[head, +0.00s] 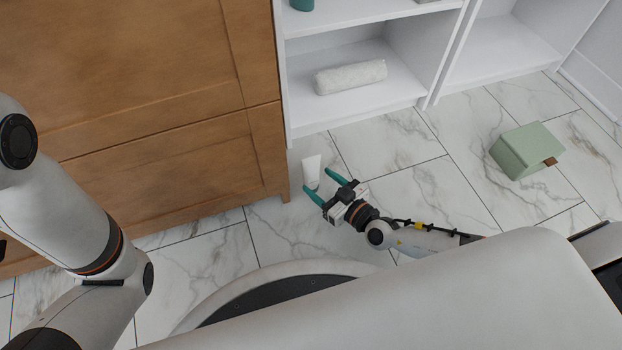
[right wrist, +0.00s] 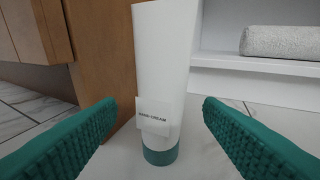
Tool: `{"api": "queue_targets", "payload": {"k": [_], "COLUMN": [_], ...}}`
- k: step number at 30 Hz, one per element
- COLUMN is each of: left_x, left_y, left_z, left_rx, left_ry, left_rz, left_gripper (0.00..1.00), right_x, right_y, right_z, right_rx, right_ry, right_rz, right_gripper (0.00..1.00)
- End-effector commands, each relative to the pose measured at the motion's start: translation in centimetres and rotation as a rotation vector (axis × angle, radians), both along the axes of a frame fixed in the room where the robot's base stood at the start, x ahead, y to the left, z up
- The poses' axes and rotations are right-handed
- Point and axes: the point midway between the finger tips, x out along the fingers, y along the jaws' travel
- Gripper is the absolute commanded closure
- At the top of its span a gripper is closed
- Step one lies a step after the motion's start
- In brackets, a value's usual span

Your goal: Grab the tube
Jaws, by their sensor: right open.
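The tube (head: 311,170) is white and stands upright on the marble floor by the corner of the wooden cabinet. In the right wrist view the tube (right wrist: 165,70) stands on its teal cap and bears a label reading "HAND CREAM". My right gripper (head: 319,182) is open, with its teal fingers pointing at the tube. In the right wrist view its fingers (right wrist: 160,130) show to the left and right of the tube, with a gap on each side. My left arm shows at the left of the head view, but its gripper is out of view.
The wooden cabinet (head: 170,110) stands close to the left of the tube. A white shelf unit (head: 360,112) with a rolled towel (head: 350,77) is behind it. A green box (head: 526,150) lies on the floor at right. Floor between is clear.

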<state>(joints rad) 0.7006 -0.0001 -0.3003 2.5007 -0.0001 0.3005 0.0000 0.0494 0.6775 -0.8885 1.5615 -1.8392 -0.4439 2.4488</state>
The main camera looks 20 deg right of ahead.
Motion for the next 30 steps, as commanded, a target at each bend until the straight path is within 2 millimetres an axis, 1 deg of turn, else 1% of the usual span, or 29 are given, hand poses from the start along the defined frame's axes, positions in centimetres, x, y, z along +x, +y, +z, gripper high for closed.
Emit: {"api": "queue_targets", "payload": {"k": [1,4,9,17,24,26,27,30], "left_x": [0.0,0.0,0.0,0.0,0.0,0.0,0.0,0.0], "left_y": [0.0,0.0,0.0,0.0,0.0,0.0,0.0,0.0], "left_z": [-0.8,-1.6,-1.7,-1.6,-1.6,-1.7,-1.6,-1.6], "left_rx": [0.0,0.0,0.0,0.001,0.001,0.001,0.001,0.001], "left_ry": [0.0,0.0,0.0,0.0,0.001,0.001,0.001,0.001], "left_rz": [0.0,0.0,0.0,0.0,0.001,0.001,0.001,0.001], "left_gripper": [0.17,0.17,0.17,0.17,0.17,0.17,0.17,0.17], "right_x": [0.8,2.2,3.8,4.0,3.9,3.9,4.0,4.0], "right_y": [0.3,0.9,1.6,1.6,1.6,1.6,1.6,1.6], "right_z": [-0.6,-1.3,-1.3,-1.3,-1.3,-1.3,-1.2,-1.2], "right_rx": [0.003,0.003,0.002,0.0,0.0,0.0,0.0,0.0], "right_ry": [-0.002,-0.002,-0.001,0.0,0.0,0.0,-0.001,-0.001], "right_rz": [-0.001,-0.001,-0.001,0.0,0.0,0.0,-0.001,-0.001], "right_gripper": [0.39,0.39,0.39,0.39,0.78,0.88,0.9,0.91]}}
